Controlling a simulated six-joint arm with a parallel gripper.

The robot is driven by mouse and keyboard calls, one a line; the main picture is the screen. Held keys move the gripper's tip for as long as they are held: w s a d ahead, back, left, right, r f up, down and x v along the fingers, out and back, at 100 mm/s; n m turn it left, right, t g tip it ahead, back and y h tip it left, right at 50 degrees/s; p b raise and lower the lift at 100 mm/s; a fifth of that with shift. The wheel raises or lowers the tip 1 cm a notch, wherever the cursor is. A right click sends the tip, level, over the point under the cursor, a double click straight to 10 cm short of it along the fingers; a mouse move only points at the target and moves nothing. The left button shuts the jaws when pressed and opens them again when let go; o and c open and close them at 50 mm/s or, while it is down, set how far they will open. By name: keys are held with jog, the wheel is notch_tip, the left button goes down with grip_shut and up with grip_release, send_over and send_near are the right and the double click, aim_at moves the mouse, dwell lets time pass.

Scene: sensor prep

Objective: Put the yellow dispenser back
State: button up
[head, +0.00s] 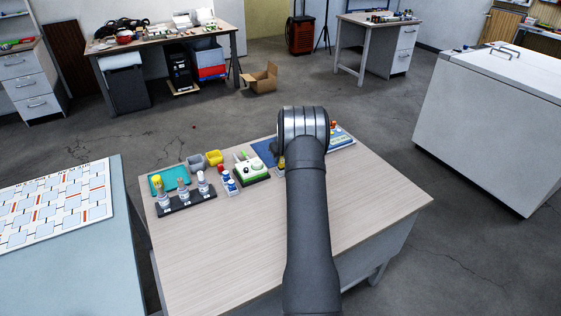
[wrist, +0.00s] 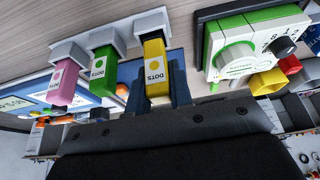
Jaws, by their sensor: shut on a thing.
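The yellow dispenser (wrist: 155,65), marked DOTS, is between the two dark blue fingers of my gripper (wrist: 160,80) in the wrist view. My gripper is shut on it. Its far end meets a pale grey square piece (wrist: 150,22) in the picture; I cannot tell whether it is seated there or just above. A green dispenser (wrist: 103,72) and a pink dispenser (wrist: 64,82) stand in a row to its left, each with a similar grey piece. In the head view my arm hides my gripper and most of the dispensers.
A green and white device with a knob (wrist: 236,56) is close to the right of my gripper; it also shows in the head view (head: 252,169). A blue mat (head: 264,150), a teal tray (head: 172,177) and a dark bottle rack (head: 187,203) are on the table. The table front (head: 220,260) is clear.

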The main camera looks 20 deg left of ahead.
jog(key=shift+f, duration=0.8)
jog(key=shift+f, duration=0.1)
jog(key=o, duration=0.8)
jog(key=v, duration=1.2)
jog(key=x, duration=1.2)
notch_tip(320, 180, up, 2)
jog(key=shift+r, duration=0.7)
